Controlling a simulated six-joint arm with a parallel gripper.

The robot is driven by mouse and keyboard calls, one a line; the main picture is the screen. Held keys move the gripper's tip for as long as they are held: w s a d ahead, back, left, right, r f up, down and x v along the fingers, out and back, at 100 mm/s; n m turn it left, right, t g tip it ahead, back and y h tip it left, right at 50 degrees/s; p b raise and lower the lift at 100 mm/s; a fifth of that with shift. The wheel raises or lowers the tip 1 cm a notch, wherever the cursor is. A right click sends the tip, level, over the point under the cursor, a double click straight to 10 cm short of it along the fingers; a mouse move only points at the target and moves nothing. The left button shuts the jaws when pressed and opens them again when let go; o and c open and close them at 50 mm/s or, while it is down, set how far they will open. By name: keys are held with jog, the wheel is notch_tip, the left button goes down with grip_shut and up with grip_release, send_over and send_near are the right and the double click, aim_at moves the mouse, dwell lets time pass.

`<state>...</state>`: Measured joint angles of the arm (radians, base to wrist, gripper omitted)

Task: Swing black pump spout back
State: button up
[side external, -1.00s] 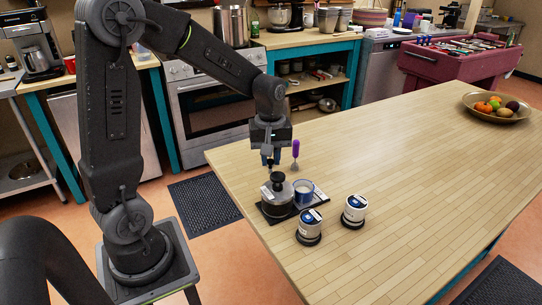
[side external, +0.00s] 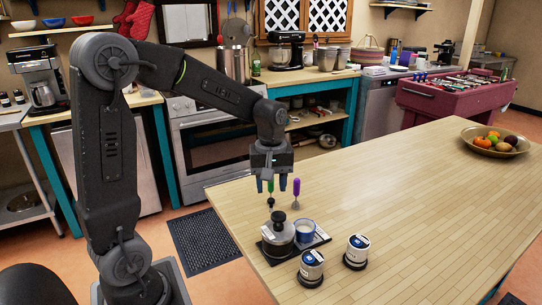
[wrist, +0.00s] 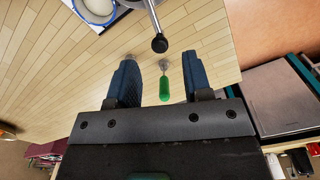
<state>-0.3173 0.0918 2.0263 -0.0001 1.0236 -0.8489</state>
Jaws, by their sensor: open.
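A squat, dark glass-sided pot (side external: 278,236) with a black knob on top stands near the table's left end. A thin rod ending in a black ball (wrist: 159,45) enters the wrist view from the top; the ball also shows just behind the pot's knob in the side view (side external: 270,203). I cannot tell for certain that this is the pump spout. My gripper (side external: 272,188) is open and empty above and behind the pot, its two blue fingers pointing down. In the wrist view, the ball lies beyond the fingertips, between their lines, with no visible contact.
A green-handled tool (wrist: 164,88) and a purple-handled tool (side external: 296,190) stand close behind the ball. A blue-and-white cup (side external: 304,232) shares a dark tray with the pot. Two lidded jars (side external: 312,266) (side external: 357,250) stand in front. The table's right side is clear up to a fruit bowl (side external: 496,150).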

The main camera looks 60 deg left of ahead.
aim_at(271, 199)
notch_tip(271, 199, up, 10)
dwell(0.3)
jog(key=shift+r, duration=0.1)
jog(key=s+d+f+m+t, duration=0.3)
jog(key=s+d+m+t, duration=0.2)
jog(key=s+d+m, duration=0.6)
jog(key=s+m, duration=0.2)
jog(key=s, duration=0.1)
jog(key=shift+t, duration=0.3)
